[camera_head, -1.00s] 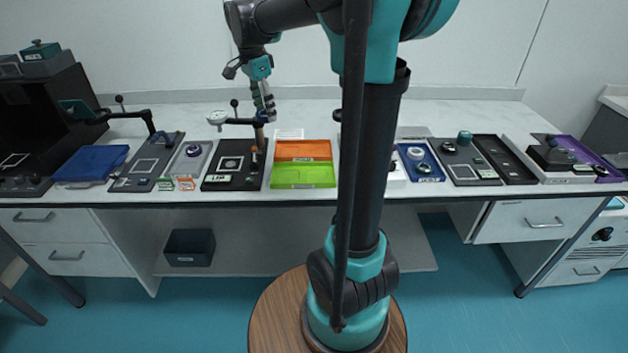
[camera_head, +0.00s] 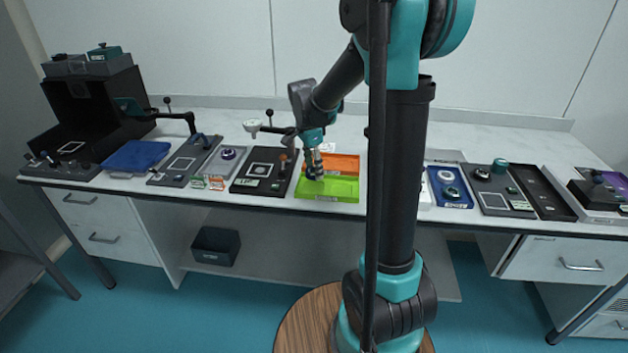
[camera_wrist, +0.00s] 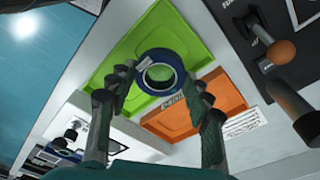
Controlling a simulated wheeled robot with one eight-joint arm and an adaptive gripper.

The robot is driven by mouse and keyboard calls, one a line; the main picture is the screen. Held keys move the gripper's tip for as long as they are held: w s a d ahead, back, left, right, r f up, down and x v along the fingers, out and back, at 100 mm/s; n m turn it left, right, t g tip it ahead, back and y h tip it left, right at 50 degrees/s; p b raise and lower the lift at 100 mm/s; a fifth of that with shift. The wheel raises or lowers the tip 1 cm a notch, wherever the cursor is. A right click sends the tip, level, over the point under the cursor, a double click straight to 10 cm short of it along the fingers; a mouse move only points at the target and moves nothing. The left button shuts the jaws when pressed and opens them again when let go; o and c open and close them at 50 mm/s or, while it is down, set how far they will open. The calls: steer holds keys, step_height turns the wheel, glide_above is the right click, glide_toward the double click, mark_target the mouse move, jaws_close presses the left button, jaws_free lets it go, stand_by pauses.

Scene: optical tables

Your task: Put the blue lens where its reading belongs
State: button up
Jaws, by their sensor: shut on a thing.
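My gripper (camera_head: 313,172) is over the tray with a green half (camera_head: 340,188) and an orange half (camera_head: 345,165), at the green half's left side. In the wrist view my gripper (camera_wrist: 158,98) is shut on the blue lens (camera_wrist: 160,88), a dark blue ring with an open-looking centre. The lens is in front of the green half (camera_wrist: 150,45) and close to the border with the orange half (camera_wrist: 212,110). I cannot tell whether it touches the tray. A small label on the lens is too small to read. In the head view the lens is hidden by my gripper.
A black gauge plate with a wooden-knobbed stand (camera_head: 262,172) is just left of the tray. Its orange-brown knob (camera_wrist: 278,53) shows in the wrist view. A blue tray with round parts (camera_head: 450,188) stands to the right. A blue mat (camera_head: 135,156) lies far left.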

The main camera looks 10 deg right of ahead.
mark_target(314, 188)
steer(key=shift+f, duration=2.5)
steer(key=o, duration=1.3)
steer(key=shift+f, duration=0.1)
steer(key=r, duration=0.3)
steer(key=a+r, duration=0.1)
steer(key=r, duration=0.7)
steer(key=shift+s+a, duration=0.15)
steer(key=shift+s, duration=0.05)
steer(key=shift+s+r, duration=0.1)
steer(key=shift+r, duration=0.4)
steer(key=s+d+f+n+t, duration=0.2)
steer(key=s+f+n, duration=0.4)
steer(key=s, duration=0.4)
steer(key=s+d+f+n+t+y, duration=0.1)
steer(key=s+d+f+n, duration=0.2)
steer(key=s+f+n, duration=0.4)
steer(key=s+n, duration=0.1)
steer(key=s, duration=0.3)
steer(key=shift+s+d+n+t, duration=0.15)
steer(key=shift+d+n+t, duration=0.1)
steer(key=shift+n+t, duration=0.15)
